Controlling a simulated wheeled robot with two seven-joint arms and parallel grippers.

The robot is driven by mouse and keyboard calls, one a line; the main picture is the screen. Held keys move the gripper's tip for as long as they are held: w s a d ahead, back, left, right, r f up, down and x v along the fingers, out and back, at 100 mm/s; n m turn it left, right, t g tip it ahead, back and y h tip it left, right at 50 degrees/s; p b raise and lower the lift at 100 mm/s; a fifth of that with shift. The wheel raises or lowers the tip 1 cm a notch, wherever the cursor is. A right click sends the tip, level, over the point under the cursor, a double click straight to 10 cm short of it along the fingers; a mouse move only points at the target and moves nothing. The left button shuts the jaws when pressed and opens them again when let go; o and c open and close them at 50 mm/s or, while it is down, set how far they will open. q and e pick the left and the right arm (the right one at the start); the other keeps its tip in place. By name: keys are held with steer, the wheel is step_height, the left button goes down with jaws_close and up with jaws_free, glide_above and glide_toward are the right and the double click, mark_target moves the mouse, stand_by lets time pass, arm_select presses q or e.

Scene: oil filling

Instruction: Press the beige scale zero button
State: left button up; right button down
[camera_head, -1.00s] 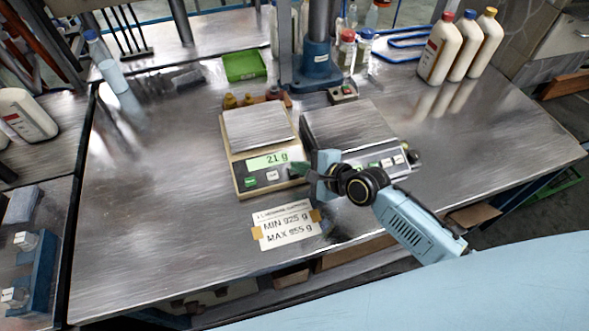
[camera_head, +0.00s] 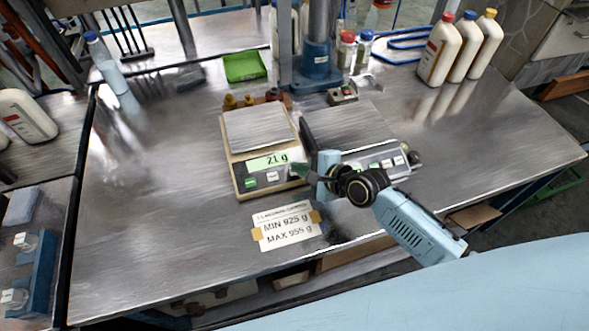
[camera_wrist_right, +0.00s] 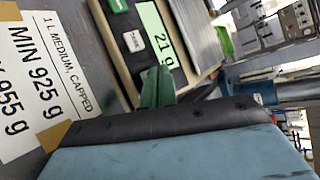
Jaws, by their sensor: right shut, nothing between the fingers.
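The beige scale (camera_head: 238,172) stands on the metal table with an empty steel pan, and its green display (camera_head: 268,161) reads 21 g. Its front panel shows a green button (camera_head: 250,183) and a white button (camera_head: 272,176); the white one reads TARE in the right wrist view (camera_wrist_right: 133,41). My right gripper (camera_head: 299,171) is shut and empty, its green fingertips at the right end of this panel. In the right wrist view the fingertips (camera_wrist_right: 157,86) lie over the panel beside the display. They hide whatever is under them, and I cannot tell whether they touch it. My left gripper is not in view.
A second, grey scale (camera_head: 385,162) stands close on the right, partly behind my gripper. A paper limit card (camera_head: 286,226) lies in front. Small brown-capped bottles (camera_head: 248,99), a green tray (camera_head: 244,66) and a blue press column (camera_head: 316,65) stand behind. The table's left is mostly clear.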

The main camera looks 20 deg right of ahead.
steer(key=shift+f, duration=0.15)
stand_by(0.6)
steer(key=shift+w+f, duration=0.15)
steer(key=shift+f, duration=0.1)
steer(key=shift+w+f+b, duration=0.15)
steer(key=shift+f+b, duration=0.25)
steer(key=shift+b, duration=0.05)
stand_by(0.6)
steer(key=shift+s+r+p, duration=0.3)
steer(key=shift+r+p, duration=0.5)
steer(key=shift+p, duration=0.3)
steer(key=r+p, duration=0.1)
steer(key=p, duration=0.1)
steer(key=s+r+p, duration=0.1)
steer(key=r+p, duration=0.2)
steer(key=p, duration=0.1)
steer(key=shift+s+r, duration=0.35)
steer(key=shift+s, duration=0.05)
